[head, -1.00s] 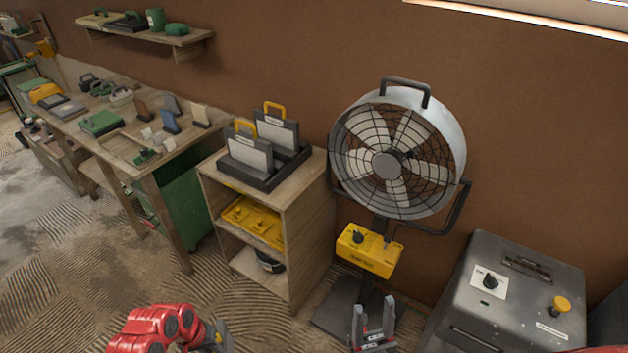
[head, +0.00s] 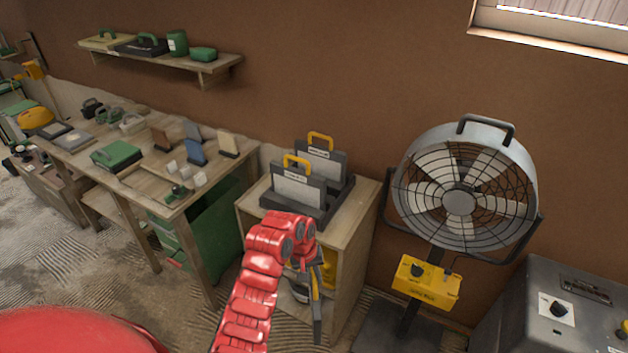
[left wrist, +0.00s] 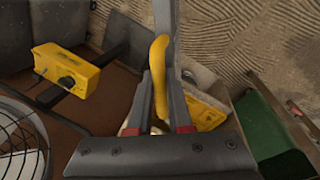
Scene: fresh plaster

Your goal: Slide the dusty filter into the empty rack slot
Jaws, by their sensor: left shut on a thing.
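My left gripper (head: 314,268) is in front of the wooden cabinet, below its top. It is shut on the yellow handle of a thin grey panel (head: 317,318), seen nearly edge-on, which looks like the dusty filter. The yellow handle (left wrist: 158,75) shows between the fingers in the left wrist view; its dust cannot be made out. The dark rack (head: 342,196) stands on the cabinet top, behind and above the gripper. It holds a front filter (head: 298,190) and a back filter (head: 322,165), both upright with yellow handles. Its slots are partly hidden. My right gripper is out of view.
The wooden cabinet (head: 357,220) has open shelves with yellow items inside, partly hidden by my arm. A round fan (head: 459,202) with a yellow control box (head: 428,283) stands to its right. A cluttered workbench (head: 140,180) is on the left; a grey machine (head: 540,290) is at far right.

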